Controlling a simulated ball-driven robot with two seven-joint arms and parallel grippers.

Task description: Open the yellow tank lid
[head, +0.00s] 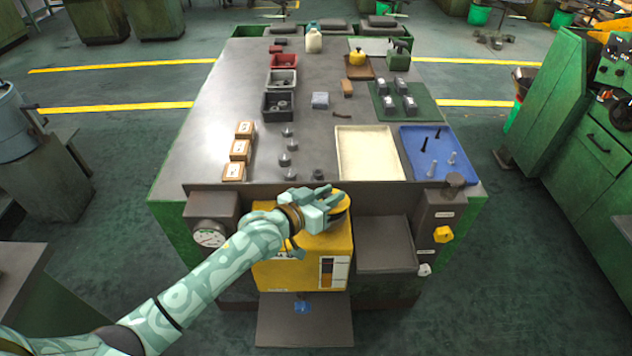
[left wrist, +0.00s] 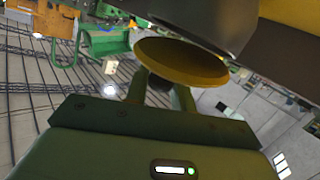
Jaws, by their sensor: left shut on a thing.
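The yellow tank (head: 300,265) stands at the front of the workbench, below the tabletop edge. Its round yellow lid (head: 342,204) is at the top, partly hidden by my left gripper (head: 324,205). In the left wrist view the lid (left wrist: 180,62) is a yellow disc just beyond the fingers. My left gripper (left wrist: 160,92) is shut on the lid, with a small dark part between its fingers. A dark rounded body (left wrist: 205,18) is close behind the disc; I cannot tell whether the lid is seated or raised. My right gripper is not in view.
On the workbench (head: 225,105) are a cream tray (head: 369,153), a blue tray with bolts (head: 412,148), dark and red bins and small wooden boxes. A gauge (head: 209,234) is left of the tank; a grey tray (head: 386,244) and yellow knob (head: 443,234) are right.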

